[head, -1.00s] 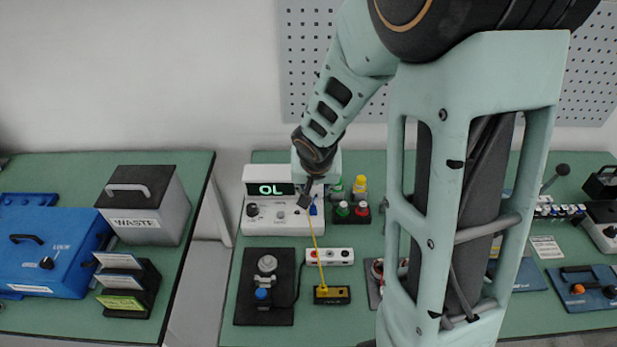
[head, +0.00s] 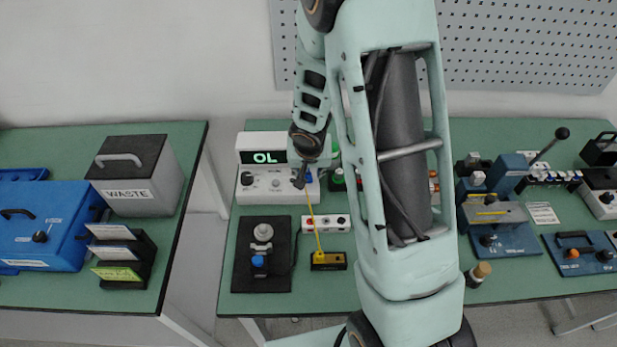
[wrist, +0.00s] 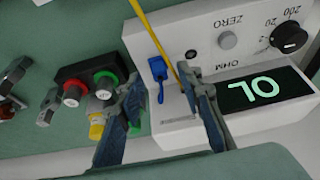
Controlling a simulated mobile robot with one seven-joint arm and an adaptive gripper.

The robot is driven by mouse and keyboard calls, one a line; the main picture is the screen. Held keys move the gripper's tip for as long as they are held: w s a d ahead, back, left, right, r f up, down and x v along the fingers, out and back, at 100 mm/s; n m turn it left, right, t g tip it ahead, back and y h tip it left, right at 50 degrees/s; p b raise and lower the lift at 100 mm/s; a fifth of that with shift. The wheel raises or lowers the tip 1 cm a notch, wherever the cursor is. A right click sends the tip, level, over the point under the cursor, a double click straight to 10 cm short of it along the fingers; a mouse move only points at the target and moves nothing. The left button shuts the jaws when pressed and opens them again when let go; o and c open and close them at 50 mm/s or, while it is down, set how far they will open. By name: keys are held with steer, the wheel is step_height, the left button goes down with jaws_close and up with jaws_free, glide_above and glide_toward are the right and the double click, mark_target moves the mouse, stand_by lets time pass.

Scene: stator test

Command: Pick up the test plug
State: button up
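A small blue plug-like piece (wrist: 158,70) sits on the side of the white ohm meter (wrist: 185,115), with a short blue tail; it also shows in the head view (head: 309,175). A yellow lead (wrist: 150,30) runs past it to a yellow plug (head: 320,256) at the black block (head: 334,262). I cannot tell which is the test plug. My gripper (wrist: 160,78) is open, with the blue piece and bare meter surface in view between its fingers. The yellow lead passes by the right fingertip. In the head view my gripper (head: 301,180) is over the meter's right side.
Red and green terminals (wrist: 88,90) stand close beside the left finger. A dark plate with a blue-knobbed fixture (head: 262,255) and a white socket strip (head: 325,223) lie in front of the meter. The meter display (head: 268,157) reads OL.

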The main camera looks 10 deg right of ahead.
steer(key=shift+w+f, duration=0.2)
steer(key=shift+f, duration=0.2)
jaws_close()
steer(key=shift+r, duration=0.15)
